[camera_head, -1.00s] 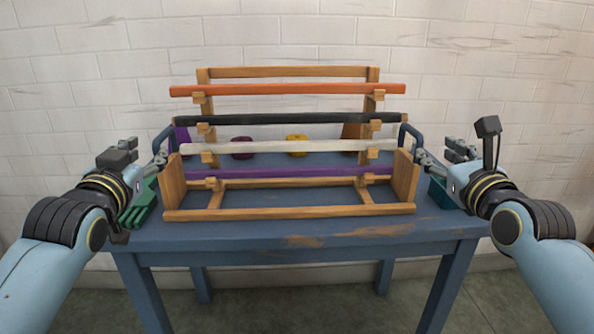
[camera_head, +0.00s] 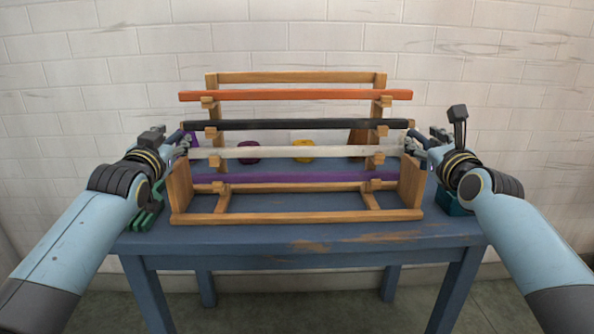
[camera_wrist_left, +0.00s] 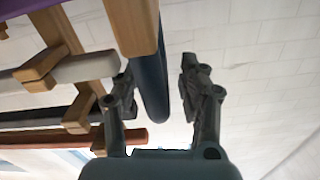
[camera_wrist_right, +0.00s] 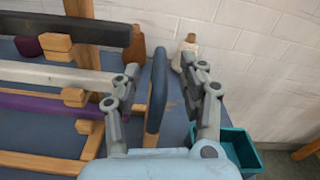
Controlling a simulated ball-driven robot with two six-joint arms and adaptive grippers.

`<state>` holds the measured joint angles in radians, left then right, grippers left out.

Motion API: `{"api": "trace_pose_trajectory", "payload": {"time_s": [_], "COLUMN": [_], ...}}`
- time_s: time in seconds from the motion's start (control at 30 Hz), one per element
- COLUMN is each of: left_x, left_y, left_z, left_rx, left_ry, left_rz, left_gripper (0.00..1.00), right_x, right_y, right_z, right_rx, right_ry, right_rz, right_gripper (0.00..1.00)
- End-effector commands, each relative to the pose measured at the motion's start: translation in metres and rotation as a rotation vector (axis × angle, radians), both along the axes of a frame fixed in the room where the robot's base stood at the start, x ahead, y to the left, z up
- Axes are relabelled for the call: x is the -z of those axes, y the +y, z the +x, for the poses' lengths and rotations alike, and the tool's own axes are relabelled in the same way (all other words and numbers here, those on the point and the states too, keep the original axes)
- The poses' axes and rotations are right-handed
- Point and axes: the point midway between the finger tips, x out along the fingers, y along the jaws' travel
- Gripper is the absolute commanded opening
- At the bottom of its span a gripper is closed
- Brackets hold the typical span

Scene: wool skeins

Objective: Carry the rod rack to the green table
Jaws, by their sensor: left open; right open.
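The rod rack (camera_head: 295,216) is a wooden frame standing on a blue table (camera_head: 270,240). It bears an orange rod (camera_head: 295,95), a black rod (camera_head: 295,124), a white rod (camera_head: 300,151) and a purple rod (camera_head: 300,177). My left gripper (camera_head: 187,141) is open at the rack's left end; in the left wrist view the rack's dark blue handle (camera_wrist_left: 151,85) lies between its fingers. My right gripper (camera_head: 412,143) is open at the right end; in the right wrist view the other blue handle (camera_wrist_right: 157,90) stands between its fingers. No green table shows.
A teal bin (camera_wrist_right: 240,150) stands right of the rack, close to my right gripper. A green object (camera_head: 148,215) lies at the left, under my left arm. A maroon skein (camera_head: 248,153) and a yellow skein (camera_head: 303,150) lie behind the rods. A white brick wall (camera_head: 300,40) rises behind the table.

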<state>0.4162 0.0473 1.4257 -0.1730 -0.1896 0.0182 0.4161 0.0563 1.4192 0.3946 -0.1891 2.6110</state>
Motion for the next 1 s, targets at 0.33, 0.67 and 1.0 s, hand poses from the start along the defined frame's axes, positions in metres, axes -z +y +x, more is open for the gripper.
{"api": "trace_pose_trajectory", "payload": {"time_s": [0.33,0.67,1.0], "left_x": [0.0002,0.0002,0.0001], "left_y": [0.0006,0.0005,0.0006], "left_z": [0.0153,0.015,0.0149], "left_rx": [0.0,0.0,0.0], "left_ry": [0.0,0.0,0.0], "left_rz": [0.0,0.0,0.0], "left_gripper": [0.42,0.2,0.0], "right_x": [0.0001,0.0001,0.0001], "right_y": [0.0009,0.0008,0.0007], "right_z": [0.0154,0.015,0.0149], "right_rx": [0.001,0.001,0.001], "right_ry": [0.0,0.0,0.0], "right_rz": [0.0,-0.001,-0.001], "right_gripper": [0.42,0.2,0.0]}}
